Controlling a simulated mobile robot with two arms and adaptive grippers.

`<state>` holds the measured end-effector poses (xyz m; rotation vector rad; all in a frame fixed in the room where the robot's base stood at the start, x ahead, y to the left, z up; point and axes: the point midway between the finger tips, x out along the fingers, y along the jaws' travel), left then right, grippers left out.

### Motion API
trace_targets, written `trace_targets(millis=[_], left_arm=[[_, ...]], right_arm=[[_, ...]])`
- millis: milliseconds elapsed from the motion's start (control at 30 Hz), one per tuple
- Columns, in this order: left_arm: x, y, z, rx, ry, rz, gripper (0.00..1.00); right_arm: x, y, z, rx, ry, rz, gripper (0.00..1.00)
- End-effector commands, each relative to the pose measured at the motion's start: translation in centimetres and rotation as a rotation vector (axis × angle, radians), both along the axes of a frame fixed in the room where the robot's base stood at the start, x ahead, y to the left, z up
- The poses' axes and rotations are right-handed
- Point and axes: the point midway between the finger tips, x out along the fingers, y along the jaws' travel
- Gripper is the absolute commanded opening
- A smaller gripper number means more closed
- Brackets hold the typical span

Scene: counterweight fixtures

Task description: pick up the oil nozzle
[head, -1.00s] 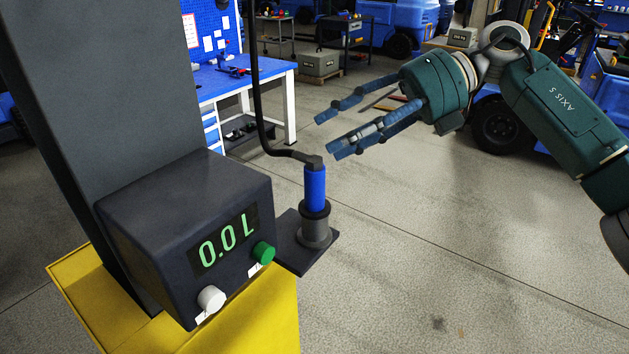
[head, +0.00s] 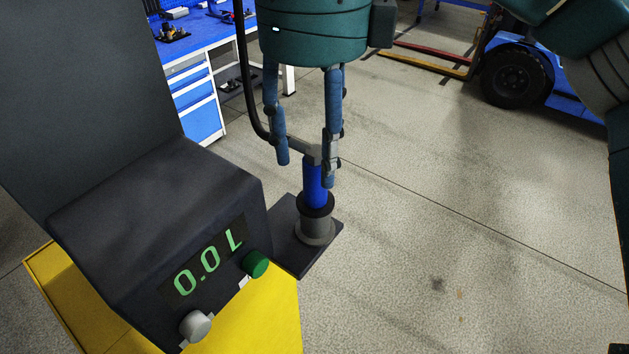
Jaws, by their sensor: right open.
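The oil nozzle (head: 315,188) has a blue grip and a dark grey top joined to a black hose (head: 250,100). It stands upright in a grey round holder (head: 316,231) on a dark plate beside the display box. My right gripper (head: 306,172) points down over the nozzle, its blue fingers open. One finger hangs to the left of the nozzle and the other overlaps its upper right edge in the picture. I cannot tell whether that finger touches it. My left gripper is not in view.
The dark display box (head: 150,215) reads 0.0 L and has a green knob (head: 255,264) and a white knob (head: 196,325). It sits on a yellow base (head: 247,318). A blue workbench (head: 200,42) and a forklift (head: 555,80) stand behind. The floor at right is clear.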

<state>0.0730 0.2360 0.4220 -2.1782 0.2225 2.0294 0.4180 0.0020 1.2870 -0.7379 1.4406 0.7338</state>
Motion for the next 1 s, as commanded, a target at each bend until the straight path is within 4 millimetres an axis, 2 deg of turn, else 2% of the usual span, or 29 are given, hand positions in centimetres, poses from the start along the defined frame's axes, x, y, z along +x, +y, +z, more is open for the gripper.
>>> trace_targets(millis=[133, 333, 633, 867, 1000], left_arm=[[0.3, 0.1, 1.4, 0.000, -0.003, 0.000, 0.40], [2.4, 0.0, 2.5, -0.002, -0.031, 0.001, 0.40], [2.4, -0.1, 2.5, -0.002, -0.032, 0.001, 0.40], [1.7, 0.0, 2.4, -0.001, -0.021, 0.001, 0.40], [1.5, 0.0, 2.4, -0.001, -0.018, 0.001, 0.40]], right_arm=[[0.0, -0.2, -1.5, -0.001, 0.005, -0.001, 0.48], [0.1, -0.1, -4.4, -0.001, 0.003, -0.001, 0.48], [0.1, -0.1, -5.1, 0.001, 0.002, -0.001, 0.48], [0.1, -0.1, -5.1, 0.001, 0.002, -0.001, 0.02], [0.1, -0.1, -5.1, 0.001, 0.002, -0.001, 0.00]])
